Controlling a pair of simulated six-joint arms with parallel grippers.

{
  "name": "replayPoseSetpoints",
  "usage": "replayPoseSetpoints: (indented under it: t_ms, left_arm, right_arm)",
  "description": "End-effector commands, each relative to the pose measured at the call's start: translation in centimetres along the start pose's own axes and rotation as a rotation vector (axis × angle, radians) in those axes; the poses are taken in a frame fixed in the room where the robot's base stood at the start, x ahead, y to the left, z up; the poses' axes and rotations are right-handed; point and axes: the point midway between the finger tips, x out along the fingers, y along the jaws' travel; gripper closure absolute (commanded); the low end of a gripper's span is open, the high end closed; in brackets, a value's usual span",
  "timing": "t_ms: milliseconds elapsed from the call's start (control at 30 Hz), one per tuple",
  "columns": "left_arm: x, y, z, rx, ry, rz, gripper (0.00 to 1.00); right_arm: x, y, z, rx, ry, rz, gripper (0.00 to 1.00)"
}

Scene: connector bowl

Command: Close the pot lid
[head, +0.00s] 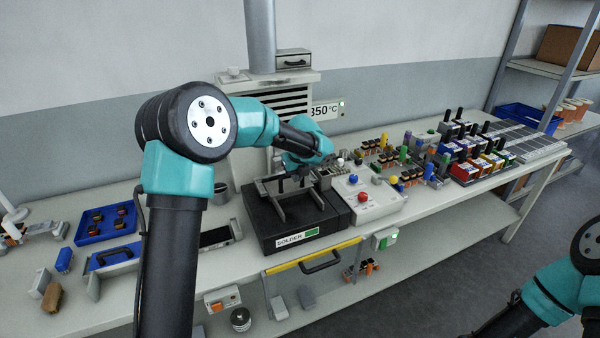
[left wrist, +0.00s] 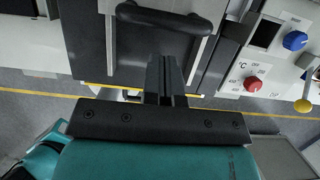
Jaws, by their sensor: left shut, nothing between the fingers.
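The solder pot is a black box (head: 275,230) with a green-and-white SOLDER label, on the bench at the centre of the head view. Grey rails run across its top. In the left wrist view, a dark panel (left wrist: 125,55), seemingly the lid, carries a black bar handle (left wrist: 165,18) at the top of the picture. My left gripper (left wrist: 166,62) is shut and empty, over the panel and just short of the handle in that view; contact cannot be told. In the head view, my left gripper (head: 303,176) is small and partly hidden at the pot's back edge. My right gripper is out of view.
A white control box (head: 368,205) with blue and red knobs stands right of the pot. Several connectors and coloured parts crowd the bench further right. A blue tray (head: 105,222) lies at left. A yellow-edged drawer front (head: 315,256) with a black handle is below the pot.

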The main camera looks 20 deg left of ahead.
Motion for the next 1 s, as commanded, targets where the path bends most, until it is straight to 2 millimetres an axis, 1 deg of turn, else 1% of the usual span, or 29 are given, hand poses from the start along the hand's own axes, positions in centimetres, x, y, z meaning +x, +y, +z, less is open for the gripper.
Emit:
replayPoseSetpoints:
  t_ms: [33,167,567,800,1000]
  left_arm:
    - [0.4,0.0,0.6,-0.001,0.001,0.001,1.0]
    - [0.8,0.0,1.4,0.0,0.0,0.0,1.0]
    - [0.9,0.0,1.7,0.001,0.001,0.0,1.0]
    - [1.5,0.0,3.5,-0.001,0.001,0.001,1.0]
    - [1.5,0.0,3.6,0.001,0.001,0.001,1.0]
  right_arm:
    - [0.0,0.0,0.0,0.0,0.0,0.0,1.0]
    - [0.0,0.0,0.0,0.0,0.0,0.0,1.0]
    - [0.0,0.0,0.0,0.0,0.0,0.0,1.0]
    - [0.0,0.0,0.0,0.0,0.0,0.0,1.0]
    - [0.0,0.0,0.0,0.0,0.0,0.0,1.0]
